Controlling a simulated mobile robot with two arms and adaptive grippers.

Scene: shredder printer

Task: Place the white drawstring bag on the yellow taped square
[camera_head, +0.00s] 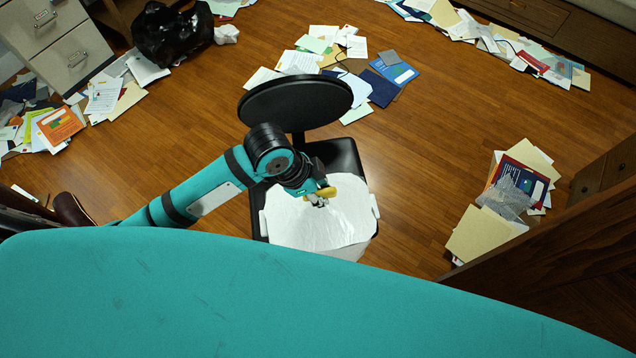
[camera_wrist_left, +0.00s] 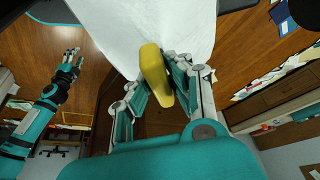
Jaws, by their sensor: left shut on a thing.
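The white drawstring bag (camera_head: 320,225) shows in the head view over a black chair seat; I cannot tell whether it rests there or hangs above it. My left gripper (camera_head: 319,198) is at the bag's top, shut on its yellow part. In the left wrist view the yellow part (camera_wrist_left: 155,75) lies between the fingers of the left gripper (camera_wrist_left: 158,92), with the white bag (camera_wrist_left: 140,30) beyond. My right gripper (camera_wrist_left: 72,58) shows at the left of that view with its fingers apart. No yellow taped square is clear; small yellow marks (camera_wrist_left: 76,118) there are too small to identify.
The black chair (camera_head: 296,103) has its backrest behind the bag. Loose papers (camera_head: 330,60) are scattered on the wooden floor, with more at the right (camera_head: 505,205). A black trash bag (camera_head: 172,35) and filing cabinet (camera_head: 65,45) stand back left. Bare floor (camera_head: 430,150) lies right of the chair.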

